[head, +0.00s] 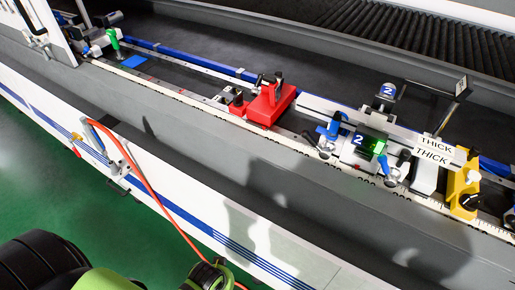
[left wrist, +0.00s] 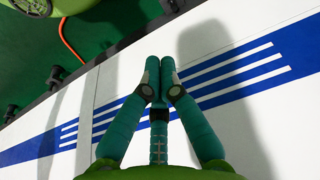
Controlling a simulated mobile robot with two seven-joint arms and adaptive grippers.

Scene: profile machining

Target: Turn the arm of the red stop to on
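The red stop (head: 268,105) sits on the machine's rail near the middle of the head view. It is a red block with a dark upright part (head: 279,80) on top; I cannot tell which position its arm is in. A smaller red and black piece (head: 237,106) is just left of it. My left gripper (left wrist: 159,63) shows in the left wrist view, its two fingers together at the tips with nothing visible between them. It is over the white striped front panel (left wrist: 230,85), away from the red stop. My right gripper is in neither view.
Right of the red stop stand a blue-marked unit with a "2" (head: 362,141), "THICK" labels (head: 434,154) and a yellow block (head: 463,190). A green-handled clamp (head: 114,42) is at far left. An orange hose (head: 150,187) hangs along the front. The grey ledge (head: 200,140) is mostly clear.

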